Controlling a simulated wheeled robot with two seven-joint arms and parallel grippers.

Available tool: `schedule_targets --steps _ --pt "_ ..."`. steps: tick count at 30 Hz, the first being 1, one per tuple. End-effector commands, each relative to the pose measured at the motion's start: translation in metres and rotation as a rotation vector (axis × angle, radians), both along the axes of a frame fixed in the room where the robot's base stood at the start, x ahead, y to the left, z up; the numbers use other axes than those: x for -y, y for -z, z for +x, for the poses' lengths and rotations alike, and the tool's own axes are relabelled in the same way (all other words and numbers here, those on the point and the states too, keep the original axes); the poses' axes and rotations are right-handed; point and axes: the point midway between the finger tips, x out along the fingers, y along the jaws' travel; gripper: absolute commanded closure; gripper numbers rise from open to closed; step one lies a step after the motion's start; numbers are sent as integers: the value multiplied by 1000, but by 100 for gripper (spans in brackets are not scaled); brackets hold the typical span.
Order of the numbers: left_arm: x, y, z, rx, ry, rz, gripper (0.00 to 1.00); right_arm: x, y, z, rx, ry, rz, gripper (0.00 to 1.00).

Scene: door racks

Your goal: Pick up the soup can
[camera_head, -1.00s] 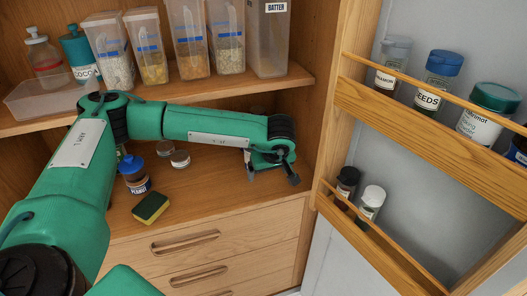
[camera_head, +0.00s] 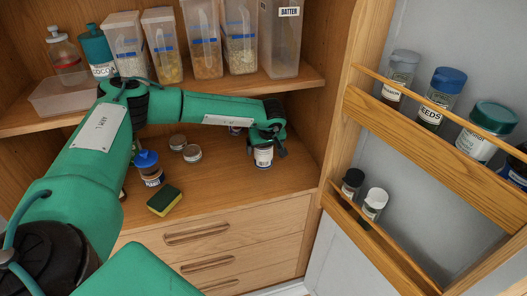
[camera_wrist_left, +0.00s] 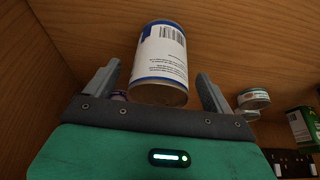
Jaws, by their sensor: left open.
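A can with a white label, a barcode and blue bands, likely the soup can (camera_wrist_left: 161,58), stands between the spread fingers in the left wrist view. In the head view this can (camera_head: 263,158) stands on the lower shelf, its upper part hidden by my left gripper (camera_head: 266,149). My left gripper, also in the left wrist view (camera_wrist_left: 159,74), is open, with one finger on each side of the can. I see gaps beside the can, so the fingers are not closed on it. My right gripper is not in view.
On the lower shelf (camera_head: 225,183) are a blue-lidded jar (camera_head: 151,170), a sponge (camera_head: 164,200) and low tins (camera_head: 192,154). Clear food containers (camera_head: 205,40) fill the upper shelf. The open door with its racks (camera_head: 430,125) stands on the right.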

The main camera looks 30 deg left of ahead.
Motion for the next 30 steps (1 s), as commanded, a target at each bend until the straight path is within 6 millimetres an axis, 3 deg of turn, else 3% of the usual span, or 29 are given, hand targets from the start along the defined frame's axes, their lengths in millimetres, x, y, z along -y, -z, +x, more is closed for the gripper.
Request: schedule_targets --steps 6,14,23,30 --pt "-7 23 6 -1 -1 1 13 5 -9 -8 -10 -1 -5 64" --pt "-8 26 7 0 -1 0 15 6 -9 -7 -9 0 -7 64" --pt "-8 25 6 0 -1 0 72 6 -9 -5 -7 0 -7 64" --pt "-8 24 7 1 -1 1 72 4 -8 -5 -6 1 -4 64"
